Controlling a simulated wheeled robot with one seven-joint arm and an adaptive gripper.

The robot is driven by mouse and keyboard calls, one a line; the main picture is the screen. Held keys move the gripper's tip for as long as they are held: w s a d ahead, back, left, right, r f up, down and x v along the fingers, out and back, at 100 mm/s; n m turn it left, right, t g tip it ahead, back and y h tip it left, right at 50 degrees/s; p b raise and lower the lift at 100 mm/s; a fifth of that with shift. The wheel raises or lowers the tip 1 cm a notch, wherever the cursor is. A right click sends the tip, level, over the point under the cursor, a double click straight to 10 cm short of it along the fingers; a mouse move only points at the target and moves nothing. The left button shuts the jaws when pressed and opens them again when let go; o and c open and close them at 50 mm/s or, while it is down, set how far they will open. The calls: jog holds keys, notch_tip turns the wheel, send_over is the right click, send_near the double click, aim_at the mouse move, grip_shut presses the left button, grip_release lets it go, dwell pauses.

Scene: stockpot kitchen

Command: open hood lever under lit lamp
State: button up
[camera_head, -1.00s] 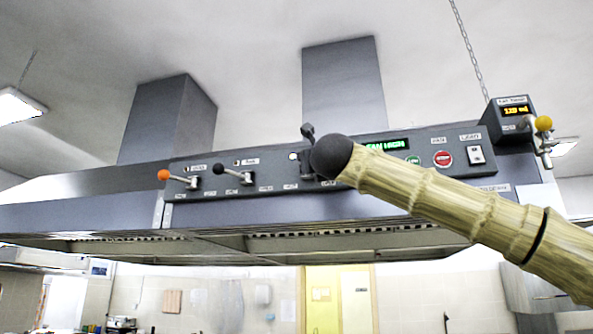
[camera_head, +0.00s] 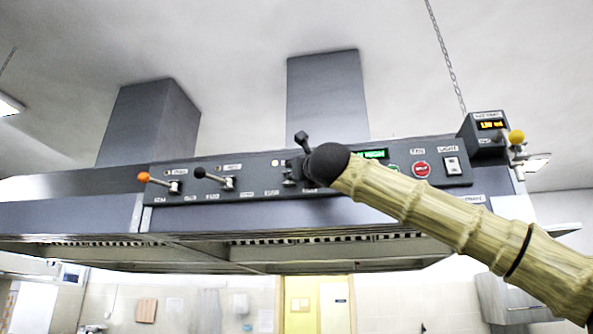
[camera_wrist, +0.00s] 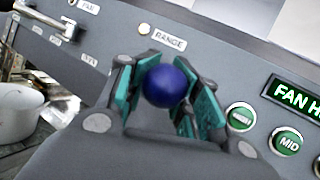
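The hood's dark control panel (camera_head: 236,187) carries an orange-knobbed lever (camera_head: 145,178) at the left and a black-knobbed lever (camera_head: 202,173) beside it. A pale, lit-looking lamp (camera_head: 275,162) sits further right; the wrist view shows this lamp (camera_wrist: 145,29) beside the RANGE label. The lamps over the other two levers look dark. A blue ball knob (camera_wrist: 166,86) lies between the teal-padded fingers of my gripper (camera_wrist: 168,84). Whether both pads press on it is unclear. The knob's lever shaft is hidden. In the head view my arm covers most of the gripper.
Right of my gripper are a green FAN HIGH display (camera_wrist: 293,98), green buttons (camera_wrist: 240,117), a red button (camera_head: 421,169) and a white switch (camera_head: 453,165). A small box with a yellow-knobbed valve (camera_head: 516,137) is at the panel's right end. A chain (camera_head: 447,58) hangs above.

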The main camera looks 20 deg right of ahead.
jog(key=shift+o, duration=0.9)
jog(key=shift+s+d+r, duration=0.1)
jog(key=shift+s+d, duration=0.05)
jog(key=shift+s, duration=0.05)
jog(key=shift+s, duration=0.25)
jog(key=v, duration=1.1)
jog(key=shift+s+f, duration=0.15)
jog(key=shift+f, duration=0.1)
